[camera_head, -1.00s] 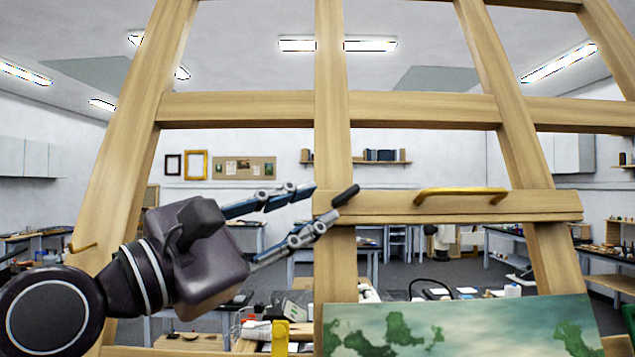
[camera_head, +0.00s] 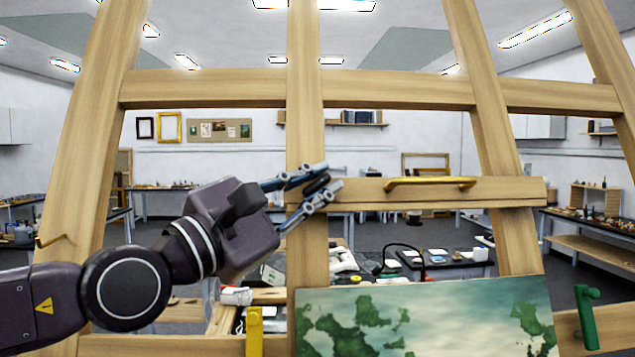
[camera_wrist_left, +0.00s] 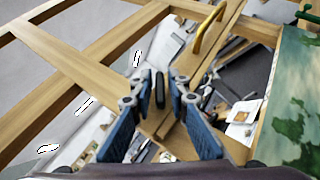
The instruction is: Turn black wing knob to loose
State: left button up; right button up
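The black wing knob (camera_head: 317,184) sits on the easel's central post, at the left end of the horizontal wooden crossbar (camera_head: 360,195). My left gripper (camera_head: 328,180) reaches it from the lower left, with one finger above and one below the knob. In the left wrist view the knob (camera_wrist_left: 160,90) stands upright in the picture between the two blue-grey fingers (camera_wrist_left: 160,82). Narrow gaps seem to show on both sides of it, so the fingers look open around it; contact is hard to judge. My right gripper is not in view.
A brass handle (camera_head: 430,183) is fixed on the crossbar to the right. A painted canvas (camera_head: 425,318) stands below. A yellow clamp (camera_head: 254,330) and a green clamp (camera_head: 587,315) flank it. Worktables with clutter stand behind the easel.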

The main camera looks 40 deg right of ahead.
pick_arm(q)
grip_shut()
jog(key=shift+b, duration=0.4)
jog(key=shift+f+b, duration=0.1)
jog(key=shift+b, duration=0.3)
jog(key=n+t+b, duration=0.3)
jog(key=b, duration=0.4)
jog(key=n+t+b, duration=0.4)
jog(key=b, duration=0.3)
jog(key=shift+s+f, duration=0.1)
jog(key=shift+f, duration=0.1)
jog(key=n+t+b, duration=0.2)
jog(key=shift+r+n+y, duration=0.1)
jog(key=shift+n+y, duration=0.3)
jog(key=shift+r+n+t+b, duration=0.15)
jog(key=shift+n+t+b, duration=0.3)
jog(key=shift+n+t, duration=0.35)
jog(key=shift+r+y, duration=0.1)
jog(key=shift+y, duration=0.2)
